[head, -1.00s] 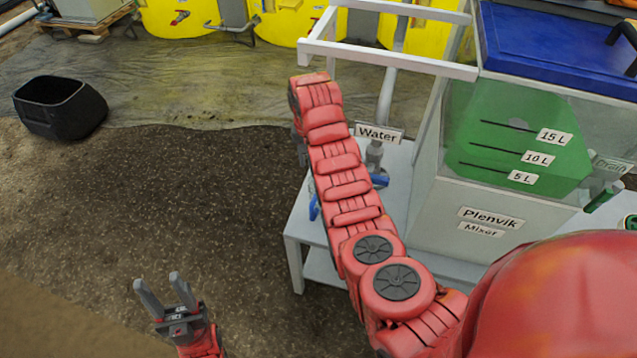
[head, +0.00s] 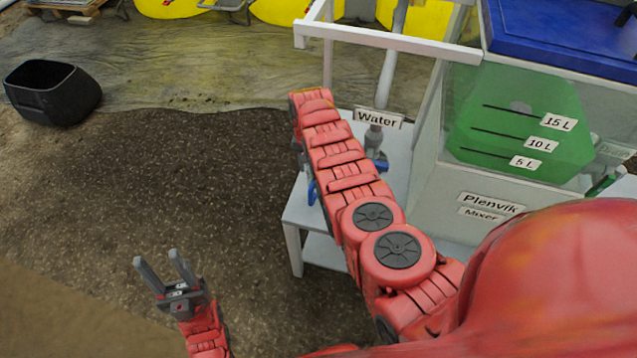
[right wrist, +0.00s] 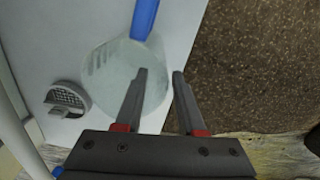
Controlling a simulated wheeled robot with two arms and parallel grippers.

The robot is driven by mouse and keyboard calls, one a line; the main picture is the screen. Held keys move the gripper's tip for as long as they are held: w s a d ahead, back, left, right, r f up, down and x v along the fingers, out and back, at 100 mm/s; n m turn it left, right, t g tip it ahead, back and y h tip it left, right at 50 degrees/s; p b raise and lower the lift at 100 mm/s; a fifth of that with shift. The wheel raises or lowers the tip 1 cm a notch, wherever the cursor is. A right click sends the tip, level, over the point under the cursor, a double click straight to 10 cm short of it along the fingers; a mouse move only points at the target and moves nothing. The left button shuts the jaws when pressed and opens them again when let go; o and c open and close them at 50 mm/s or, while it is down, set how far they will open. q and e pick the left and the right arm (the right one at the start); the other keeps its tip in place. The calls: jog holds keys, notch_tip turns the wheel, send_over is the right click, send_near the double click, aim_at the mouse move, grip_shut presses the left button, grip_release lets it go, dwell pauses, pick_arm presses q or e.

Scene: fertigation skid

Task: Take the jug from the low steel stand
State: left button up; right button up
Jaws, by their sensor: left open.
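The translucent jug (right wrist: 115,72) with a blue handle (right wrist: 146,16) stands on the pale low stand (right wrist: 55,45) in the right wrist view. In the head view the stand (head: 293,216) is partly covered by my right arm, and only a bit of blue (head: 312,191) shows beside the arm. My right gripper (right wrist: 162,72) is open and empty. Its left finger overlaps the jug in the picture; its right finger is over the floor beyond the stand's edge. I cannot tell whether it touches the jug. My left gripper (head: 164,262) is open and empty, over the floor.
The mixer tank (head: 420,200) with a blue lid (head: 560,45) stands right of the stand. A Water sign (head: 377,119) and pipe rise behind. A white rail (head: 400,42) crosses above. A black bin (head: 52,95) is at far left.

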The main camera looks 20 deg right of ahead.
aim_at(308, 178)
jog(key=shift+s+a+f, duration=0.15)
jog(key=shift+f, duration=0.55)
jog(key=f+b, duration=0.1)
jog(key=f, duration=0.1)
jog(key=f+b, duration=0.2)
jog(key=shift+s+a+f, duration=0.1)
jog(key=shift+a+f, duration=0.1)
jog(key=shift+r, duration=0.15)
grip_shut()
dwell(0.6)
